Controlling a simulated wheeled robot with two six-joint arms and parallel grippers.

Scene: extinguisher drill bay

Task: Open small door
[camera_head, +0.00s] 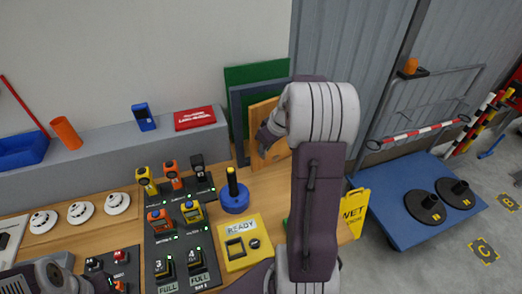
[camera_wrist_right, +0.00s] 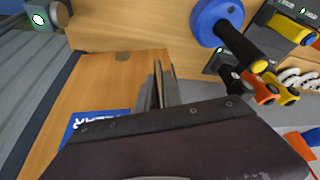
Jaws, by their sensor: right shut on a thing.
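The small door seems to be the light wooden panel (camera_head: 264,112) at the back of the bench, in front of a dark blue-grey panel and a green one. In the right wrist view the wooden panel (camera_wrist_right: 125,85) fills the left half, with a blue lettered label low on it. My right gripper (camera_head: 265,145) reaches down to the panel, and its fingers (camera_wrist_right: 158,82) are shut at the panel's right edge. What exactly lies between them is mostly hidden.
A blue spool with a black post (camera_head: 235,195) stands near the panel. A yellow sign (camera_head: 354,212) and a blue cart (camera_head: 405,215) are at right. Bare wood (camera_head: 262,188) lies before the panel.

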